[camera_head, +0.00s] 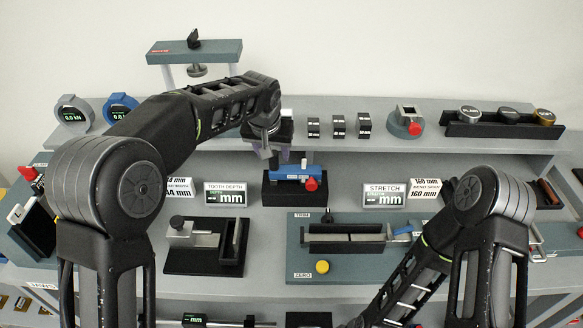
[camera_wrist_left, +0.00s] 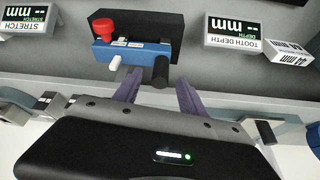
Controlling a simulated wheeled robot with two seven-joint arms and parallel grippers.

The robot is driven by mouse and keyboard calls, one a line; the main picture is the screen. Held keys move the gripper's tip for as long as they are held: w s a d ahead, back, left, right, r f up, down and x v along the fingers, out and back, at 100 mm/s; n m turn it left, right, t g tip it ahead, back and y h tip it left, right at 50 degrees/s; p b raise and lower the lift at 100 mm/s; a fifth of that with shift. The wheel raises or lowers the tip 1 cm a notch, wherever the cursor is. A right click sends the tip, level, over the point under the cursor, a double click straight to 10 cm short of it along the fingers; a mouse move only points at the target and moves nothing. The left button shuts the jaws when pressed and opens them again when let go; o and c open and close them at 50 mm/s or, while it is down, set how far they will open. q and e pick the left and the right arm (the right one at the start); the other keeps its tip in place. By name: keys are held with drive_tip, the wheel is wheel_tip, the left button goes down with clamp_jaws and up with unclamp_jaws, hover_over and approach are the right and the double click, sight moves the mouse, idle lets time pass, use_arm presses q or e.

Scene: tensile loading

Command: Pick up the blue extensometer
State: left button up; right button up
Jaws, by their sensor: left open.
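The blue extensometer (camera_head: 291,172), with a red knob on its right end, rests on a black block (camera_head: 288,195) at the centre of the bench. In the left wrist view the extensometer (camera_wrist_left: 128,52) shows its red knob at the left, with a white peg and a black cylinder on its near side. My left gripper (camera_head: 284,155) is just behind and above the extensometer in the head view. In the left wrist view its two purple fingers (camera_wrist_left: 158,92) are apart and empty, with the black cylinder near the gap between them. My right gripper is out of view.
The tooth depth display (camera_head: 226,192) and the stretch display (camera_head: 384,196) flank the block. A raised shelf (camera_head: 400,143) behind carries small black blocks and a rack of round weights (camera_head: 503,130). A teal fixture (camera_head: 350,268) lies in front.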

use_arm(q)
drive_tip(key=shift+x, duration=1.1)
drive_tip(key=shift+c, duration=0.4)
clamp_jaws()
drive_tip(key=shift+r, duration=0.1)
idle(0.4)
